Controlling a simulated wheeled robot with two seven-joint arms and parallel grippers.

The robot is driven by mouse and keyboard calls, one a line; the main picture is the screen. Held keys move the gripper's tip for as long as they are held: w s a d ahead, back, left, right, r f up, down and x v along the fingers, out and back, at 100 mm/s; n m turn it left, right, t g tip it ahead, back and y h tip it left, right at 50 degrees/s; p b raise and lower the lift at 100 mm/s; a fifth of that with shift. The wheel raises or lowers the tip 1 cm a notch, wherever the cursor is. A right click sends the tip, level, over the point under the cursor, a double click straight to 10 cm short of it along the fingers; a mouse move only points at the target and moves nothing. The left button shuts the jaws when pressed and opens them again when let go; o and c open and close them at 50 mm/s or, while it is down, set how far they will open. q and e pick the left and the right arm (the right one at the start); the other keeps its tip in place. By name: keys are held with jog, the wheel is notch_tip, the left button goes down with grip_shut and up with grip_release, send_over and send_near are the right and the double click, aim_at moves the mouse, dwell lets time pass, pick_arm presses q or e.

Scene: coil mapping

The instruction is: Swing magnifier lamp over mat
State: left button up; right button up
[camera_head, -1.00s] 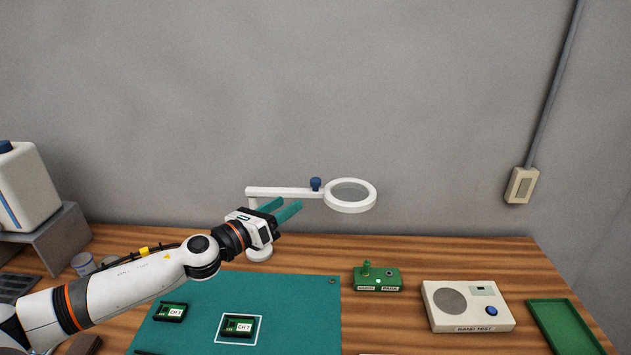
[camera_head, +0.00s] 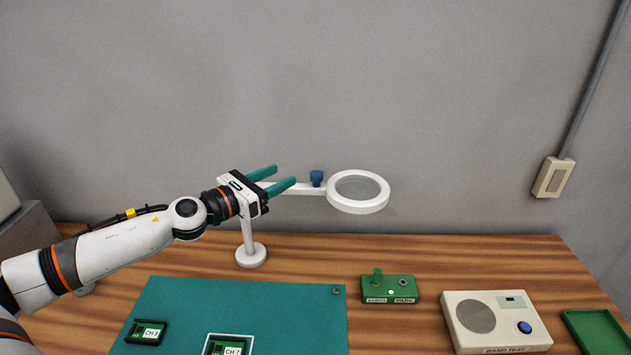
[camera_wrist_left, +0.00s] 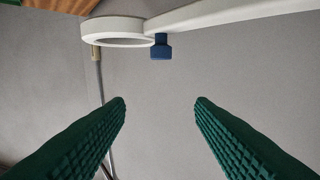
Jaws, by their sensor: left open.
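The magnifier lamp has a white ring head (camera_head: 358,191) on a horizontal white arm, with a blue knob (camera_head: 317,178) near the ring. Its round white base (camera_head: 251,256) stands behind the green mat (camera_head: 270,306). The ring points right, beyond the mat's back edge. My left gripper (camera_head: 285,178) is open and empty, its green fingers in front of the lamp arm and left of the knob. In the left wrist view the ring (camera_wrist_left: 115,32) and knob (camera_wrist_left: 161,46) lie above and beyond the open fingers, apart from them. My right gripper is not in view.
Two green coil modules marked CH lie on the mat, one (camera_head: 147,332) at the left, one (camera_head: 228,346) in a white outline. A grey wall stands behind.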

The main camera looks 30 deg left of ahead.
pick_arm(q)
jog(key=b, duration=0.3)
send_near(312, 177)
jog(key=p+x, duration=0.5)
jog(key=x, duration=0.5)
jog(key=shift+w+p, duration=0.2)
jog(key=shift+p, duration=0.1)
jog(key=shift+w+d+f, duration=0.1)
jog(key=shift+w+d, duration=0.1)
jog(key=shift+w, duration=0.35)
jog(key=shift+c, duration=0.7)
grip_shut()
